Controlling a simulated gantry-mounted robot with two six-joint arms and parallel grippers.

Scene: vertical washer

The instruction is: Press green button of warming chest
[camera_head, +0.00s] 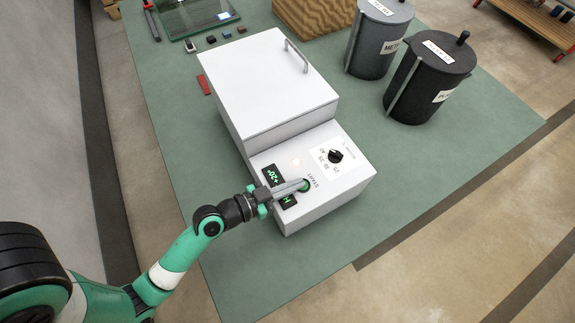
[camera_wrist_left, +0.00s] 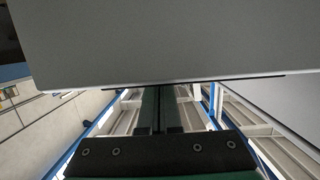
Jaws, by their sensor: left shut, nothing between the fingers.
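The warming chest (camera_head: 268,82) is a white box with a handled lid and a lower sloped control panel at its front. The green button (camera_head: 305,186) sits on that panel beside the START label. My left gripper (camera_head: 302,186) is shut and empty, its fingertips over the green button and hiding part of it. I cannot tell from this view whether they touch it. In the left wrist view the shut fingers (camera_wrist_left: 160,110) point at a large grey surface (camera_wrist_left: 160,40) close ahead. My right gripper is not in view.
A black knob (camera_head: 335,156) and green displays (camera_head: 270,175) share the panel. Two dark lidded canisters (camera_head: 428,80) stand at the right.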

